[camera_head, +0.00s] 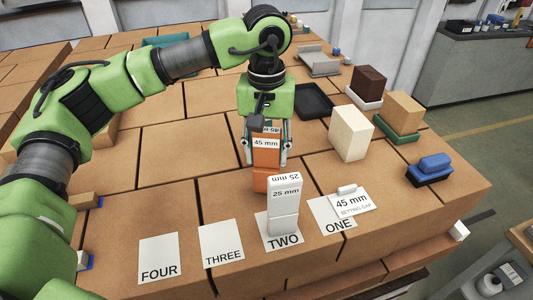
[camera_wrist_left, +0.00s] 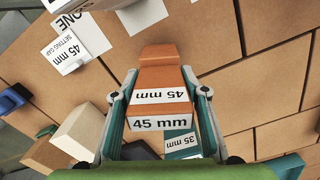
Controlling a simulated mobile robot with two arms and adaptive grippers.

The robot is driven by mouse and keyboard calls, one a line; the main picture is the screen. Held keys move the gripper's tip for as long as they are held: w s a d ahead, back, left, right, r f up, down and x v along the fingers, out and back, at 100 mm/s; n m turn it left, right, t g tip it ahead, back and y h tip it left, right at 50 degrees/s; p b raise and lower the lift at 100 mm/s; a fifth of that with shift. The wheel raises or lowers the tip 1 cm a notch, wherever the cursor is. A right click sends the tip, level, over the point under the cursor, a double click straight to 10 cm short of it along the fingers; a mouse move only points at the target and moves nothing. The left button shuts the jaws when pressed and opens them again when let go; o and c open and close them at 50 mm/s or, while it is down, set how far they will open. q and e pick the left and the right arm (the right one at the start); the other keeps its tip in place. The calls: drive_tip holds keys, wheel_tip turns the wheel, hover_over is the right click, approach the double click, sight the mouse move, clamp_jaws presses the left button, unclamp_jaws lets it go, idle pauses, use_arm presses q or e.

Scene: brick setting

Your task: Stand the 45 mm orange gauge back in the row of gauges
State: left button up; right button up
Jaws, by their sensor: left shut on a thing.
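The orange gauge (camera_head: 265,160), labelled 45 mm, is held upright between the fingers of my left gripper (camera_head: 267,157). It shows in the left wrist view (camera_wrist_left: 160,78) with a finger on each side. In the head view it is just behind the white 25 mm gauge (camera_head: 285,207), which stands on the TWO card (camera_head: 270,238). Whether the orange gauge touches the bricks is unclear. The ONE card (camera_head: 323,212), THREE card (camera_head: 222,243) and FOUR card (camera_head: 159,258) have no gauge on them. A teal 35 mm gauge (camera_wrist_left: 181,147) shows beyond the fingers in the wrist view. My right gripper is out of view.
A black tray (camera_head: 315,101) lies behind. Bricks left of the gripper are clear.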

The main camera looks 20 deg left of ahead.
sight(266, 131)
use_arm(q)
drive_tip(key=shift+f, duration=0.9)
drive_tip(key=o, duration=1.4)
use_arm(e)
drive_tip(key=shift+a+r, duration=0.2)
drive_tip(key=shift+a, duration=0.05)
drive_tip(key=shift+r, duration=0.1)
use_arm(q)
drive_tip(key=shift+r, duration=0.25)
wheel_tip(266, 131, up, 11)
drive_tip(key=b, duration=0.2)
drive_tip(key=shift+f+b, duration=0.2)
drive_tip(key=shift+b, duration=0.15)
drive_tip(key=shift+r, duration=0.55)
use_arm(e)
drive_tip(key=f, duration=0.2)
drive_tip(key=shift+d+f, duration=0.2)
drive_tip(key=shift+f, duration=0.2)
